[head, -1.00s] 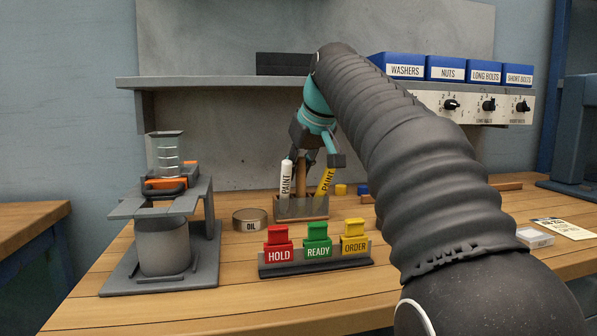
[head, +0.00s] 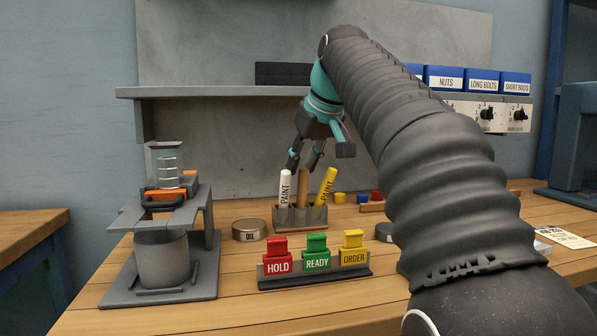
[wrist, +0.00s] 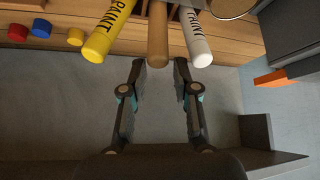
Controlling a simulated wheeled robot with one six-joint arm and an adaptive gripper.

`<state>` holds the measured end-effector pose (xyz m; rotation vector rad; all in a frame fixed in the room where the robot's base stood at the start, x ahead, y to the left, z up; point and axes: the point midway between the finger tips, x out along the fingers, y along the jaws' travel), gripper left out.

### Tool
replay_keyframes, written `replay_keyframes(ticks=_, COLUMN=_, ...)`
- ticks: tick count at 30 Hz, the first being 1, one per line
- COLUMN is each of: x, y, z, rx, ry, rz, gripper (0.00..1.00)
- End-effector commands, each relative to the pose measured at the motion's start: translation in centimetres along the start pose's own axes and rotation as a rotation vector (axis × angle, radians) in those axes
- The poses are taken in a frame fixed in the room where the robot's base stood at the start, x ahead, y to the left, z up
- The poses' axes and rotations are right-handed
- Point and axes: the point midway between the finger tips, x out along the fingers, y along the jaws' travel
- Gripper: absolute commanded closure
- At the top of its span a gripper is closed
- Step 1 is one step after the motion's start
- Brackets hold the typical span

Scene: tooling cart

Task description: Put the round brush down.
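The round brush shows as a plain wooden handle (head: 303,187) standing in the middle of a small grey holder (head: 313,216), between a white paint marker (head: 285,187) and a yellow paint marker (head: 326,184). Its lower end is hidden inside the holder. My gripper (head: 304,161) is open and empty just above the handle's top. In the wrist view, the wooden handle (wrist: 158,35) points toward the gap between my open fingers (wrist: 159,72), apart from both.
A shelf (head: 220,91) runs behind and above the holder. The oil tin (head: 249,230) stands left of the holder. The block stand (head: 315,274) is in front. A burner stand (head: 190,290) is at left. Small coloured knobs (head: 340,198) sit right of the holder.

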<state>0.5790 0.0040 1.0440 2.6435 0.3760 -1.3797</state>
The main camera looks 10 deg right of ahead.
Motion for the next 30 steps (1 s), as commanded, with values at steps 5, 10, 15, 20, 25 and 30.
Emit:
replay_keyframes(ticks=5, x=-4.0, y=0.1, z=-0.2, rx=0.001, ry=0.003, rz=0.002, gripper=0.70)
replay_keyframes(ticks=10, x=-6.2, y=0.1, z=-0.1, rx=0.000, ry=0.001, rz=0.002, gripper=0.70)
replay_keyframes(ticks=15, x=-7.3, y=0.0, z=0.0, rx=0.000, ry=0.000, rz=0.001, gripper=0.70)
replay_keyframes(ticks=20, x=-7.5, y=0.0, z=0.0, rx=0.000, ry=-0.001, rz=0.000, gripper=0.70)
replay_keyframes(ticks=25, x=-7.4, y=0.0, z=0.0, rx=0.000, ry=-0.001, rz=0.000, gripper=0.70)
replay_keyframes(ticks=30, x=-7.4, y=-0.2, z=0.0, rx=-0.004, ry=0.000, rz=-0.002, gripper=0.70)
